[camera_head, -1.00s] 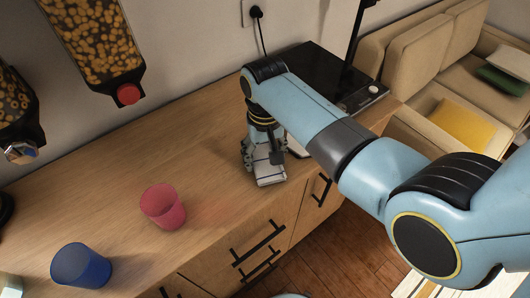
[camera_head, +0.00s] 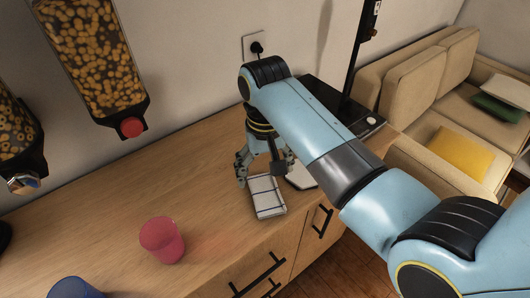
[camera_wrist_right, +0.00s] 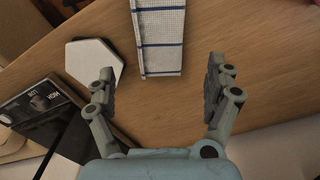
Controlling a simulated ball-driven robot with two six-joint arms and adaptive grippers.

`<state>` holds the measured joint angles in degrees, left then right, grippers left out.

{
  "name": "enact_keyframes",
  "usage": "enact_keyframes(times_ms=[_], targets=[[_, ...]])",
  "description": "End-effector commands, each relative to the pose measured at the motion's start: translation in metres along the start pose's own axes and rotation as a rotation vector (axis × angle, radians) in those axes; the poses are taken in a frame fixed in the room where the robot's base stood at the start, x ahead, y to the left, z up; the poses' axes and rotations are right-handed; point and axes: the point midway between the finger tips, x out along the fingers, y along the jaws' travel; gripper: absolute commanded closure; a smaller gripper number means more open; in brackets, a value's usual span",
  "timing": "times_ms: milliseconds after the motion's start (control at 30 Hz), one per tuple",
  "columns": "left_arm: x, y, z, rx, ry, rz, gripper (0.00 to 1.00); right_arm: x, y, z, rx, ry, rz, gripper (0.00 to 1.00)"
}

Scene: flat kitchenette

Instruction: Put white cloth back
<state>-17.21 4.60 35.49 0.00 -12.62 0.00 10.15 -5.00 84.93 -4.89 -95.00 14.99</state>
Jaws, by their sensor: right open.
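The white cloth (camera_head: 266,197), folded and marked with dark blue lines, lies on the wooden counter (camera_head: 120,215) near its front edge. In the right wrist view the cloth (camera_wrist_right: 160,38) lies beyond my open fingers, between their directions. My right gripper (camera_head: 264,178) is just behind the cloth in the head view, with its fingers spread. In the right wrist view the gripper (camera_wrist_right: 160,85) is open with nothing between its fingers. My left gripper is not in view.
A white hexagonal plate (camera_wrist_right: 94,62) lies beside the cloth. A red cup (camera_head: 162,240) and a blue cup (camera_head: 76,288) stand at the left. A black hob (camera_head: 335,105) is at the right end. Cereal dispensers (camera_head: 95,60) hang on the wall.

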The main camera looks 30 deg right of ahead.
Motion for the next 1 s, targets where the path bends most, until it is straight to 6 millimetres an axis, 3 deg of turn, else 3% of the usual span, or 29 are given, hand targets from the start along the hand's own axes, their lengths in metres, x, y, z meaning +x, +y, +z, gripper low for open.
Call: enact_keyframes(times_ms=[133,333,867,1000], targets=[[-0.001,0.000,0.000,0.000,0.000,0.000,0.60,-0.031,0.000,-0.001,0.000,0.003,-0.001,0.14],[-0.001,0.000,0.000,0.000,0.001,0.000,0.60,-0.051,0.000,-0.001,-0.001,0.002,0.000,0.14],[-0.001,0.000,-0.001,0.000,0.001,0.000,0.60,-0.053,0.000,0.000,-0.001,0.000,0.000,0.14],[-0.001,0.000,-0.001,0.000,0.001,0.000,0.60,-0.050,0.009,0.009,-0.007,0.014,0.003,0.14]])
